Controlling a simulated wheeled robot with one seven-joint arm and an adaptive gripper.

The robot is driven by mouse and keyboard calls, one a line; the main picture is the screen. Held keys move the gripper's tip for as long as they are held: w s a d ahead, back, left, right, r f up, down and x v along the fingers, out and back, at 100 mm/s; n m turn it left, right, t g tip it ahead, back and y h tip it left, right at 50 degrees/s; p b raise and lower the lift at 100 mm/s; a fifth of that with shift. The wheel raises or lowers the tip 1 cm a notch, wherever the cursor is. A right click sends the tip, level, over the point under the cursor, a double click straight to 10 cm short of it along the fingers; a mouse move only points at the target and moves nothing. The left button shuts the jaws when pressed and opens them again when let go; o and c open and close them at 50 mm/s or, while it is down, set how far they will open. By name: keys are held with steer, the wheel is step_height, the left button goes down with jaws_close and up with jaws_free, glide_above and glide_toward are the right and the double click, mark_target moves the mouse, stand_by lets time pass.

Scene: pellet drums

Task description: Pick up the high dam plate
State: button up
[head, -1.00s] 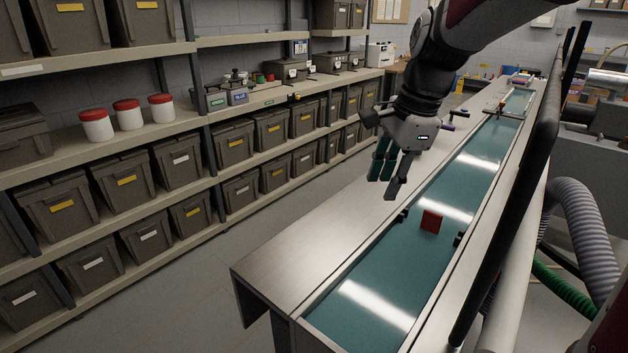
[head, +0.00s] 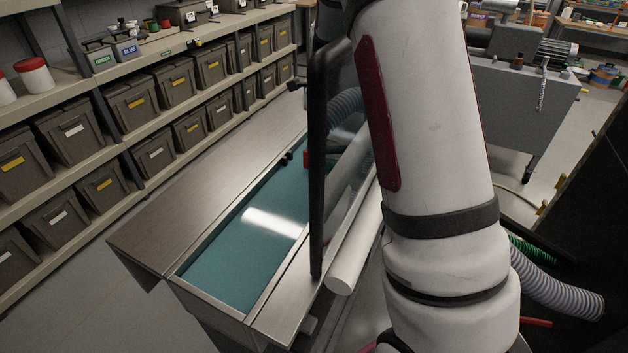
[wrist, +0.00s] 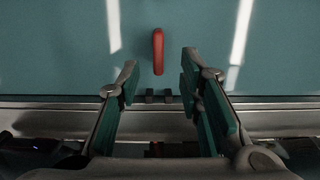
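A thin red plate (wrist: 158,52) shows nearly edge-on over the teal belt in the wrist view. It is the only plate I see clearly, and I cannot judge its height. In the head view only a sliver of the red plate (head: 307,159) shows beside a black upright bar. My gripper (wrist: 158,76) is open, with its green-padded fingers apart and nothing between them. The plate lies just beyond the fingertips, roughly centred between them and not touching them. My gripper is hidden in the head view by my arm and the bar.
The conveyor (head: 232,250) has metal side rails, and small dark brackets (wrist: 160,97) sit at its edge. Shelves with lidded bins (head: 133,103) line the left, with clear floor between.

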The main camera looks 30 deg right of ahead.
mark_target(312, 170)
steer(key=shift+w+a+f+p, duration=0.1)
steer(key=shift+w+f+p, duration=0.1)
steer(key=shift+f, duration=0.95)
steer(key=shift+w+a+f+p, duration=0.15)
steer(key=shift+f+p, duration=0.1)
steer(key=shift+f, duration=0.85)
steer(key=shift+w+a+f+p, duration=0.1)
steer(key=shift+f+p, duration=0.1)
steer(key=shift+f, duration=0.95)
steer(key=shift+c, duration=0.3)
jaws_close()
